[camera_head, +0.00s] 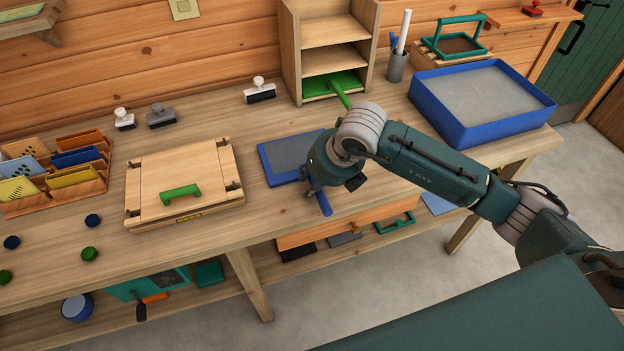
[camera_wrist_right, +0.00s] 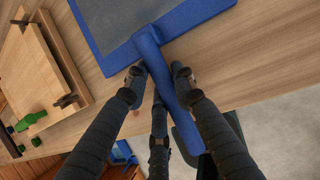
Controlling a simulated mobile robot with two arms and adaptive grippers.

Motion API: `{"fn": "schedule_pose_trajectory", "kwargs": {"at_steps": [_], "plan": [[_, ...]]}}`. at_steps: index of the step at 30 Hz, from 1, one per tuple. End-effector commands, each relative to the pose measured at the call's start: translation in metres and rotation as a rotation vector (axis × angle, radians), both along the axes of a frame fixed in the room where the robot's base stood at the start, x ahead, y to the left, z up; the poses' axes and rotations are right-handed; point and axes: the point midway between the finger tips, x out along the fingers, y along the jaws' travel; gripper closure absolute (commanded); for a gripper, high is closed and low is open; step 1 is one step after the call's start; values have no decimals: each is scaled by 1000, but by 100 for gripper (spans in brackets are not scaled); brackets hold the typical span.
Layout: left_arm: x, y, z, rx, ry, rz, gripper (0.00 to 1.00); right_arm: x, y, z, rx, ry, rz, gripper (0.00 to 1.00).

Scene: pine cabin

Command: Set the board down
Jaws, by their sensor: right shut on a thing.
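The board (camera_head: 283,160) is a flat grey panel with a blue frame and a blue handle (camera_head: 324,204). It lies flat at the front of the wooden workbench (camera_head: 260,208), right of the wooden press. My right gripper (camera_head: 320,186) is shut on the handle and partly hides the board in the head view. In the right wrist view the board (camera_wrist_right: 140,20) is at the top, with the fingers (camera_wrist_right: 158,82) on both sides of its handle. I cannot tell whether it touches the bench top or is slightly above it. My left gripper is not in view.
The wooden press (camera_head: 185,180) with a green handle is to the left. A blue tray (camera_head: 480,95) of grey material stands at the right. A wooden rack (camera_head: 330,50) holding a green board (camera_head: 320,88) and a stamp (camera_head: 260,90) are behind. Bench room is clear behind the board.

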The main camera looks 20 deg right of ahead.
Motion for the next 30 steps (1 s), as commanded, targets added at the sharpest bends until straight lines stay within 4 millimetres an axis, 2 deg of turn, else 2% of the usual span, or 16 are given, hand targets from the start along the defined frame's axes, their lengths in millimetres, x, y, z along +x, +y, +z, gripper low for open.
{"fn": "schedule_pose_trajectory", "kwargs": {"at_steps": [9, 10, 11, 23, 30], "plan": [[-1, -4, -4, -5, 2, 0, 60, 1, 0, -2, 1, -4, 0, 100], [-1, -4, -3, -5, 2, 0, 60, 1, 0, -2, 0, -1, 0, 69], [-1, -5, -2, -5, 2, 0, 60, 0, 0, -1, 0, -1, 0, 67], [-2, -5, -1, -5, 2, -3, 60, -1, -1, 5, 1, -3, -1, 67], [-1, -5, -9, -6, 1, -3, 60, -17, -11, 46, 0, -8, -2, 67]]}}
